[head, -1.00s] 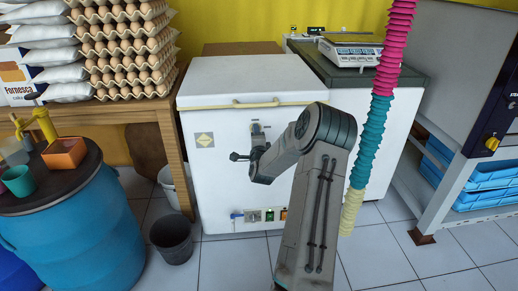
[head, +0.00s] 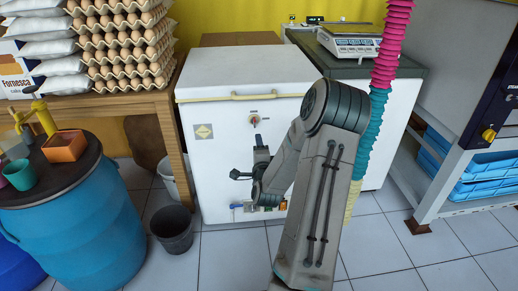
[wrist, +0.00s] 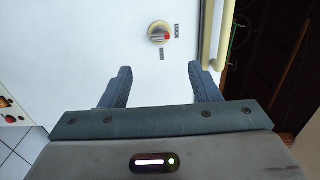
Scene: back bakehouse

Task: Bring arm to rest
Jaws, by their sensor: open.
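My gripper (head: 239,174) is open and empty in front of the white chest freezer (head: 215,165). In the head view my arm is bent, with the gripper at its left end. In the wrist view my gripper (wrist: 160,82) shows its two dark fingers well apart with nothing between them. Beyond them is the freezer's white front (wrist: 105,40) with a knob (wrist: 158,34) that has a red part. I cannot tell how far the fingers are from the freezer front.
A blue barrel (head: 85,225) with cups and an orange pot stands at left. A dark bin (head: 172,230) stands on the floor near the freezer. A ribbed hose (head: 383,75) hangs behind my arm. A rack with blue trays (head: 470,185) is at right. Tiled floor in front is clear.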

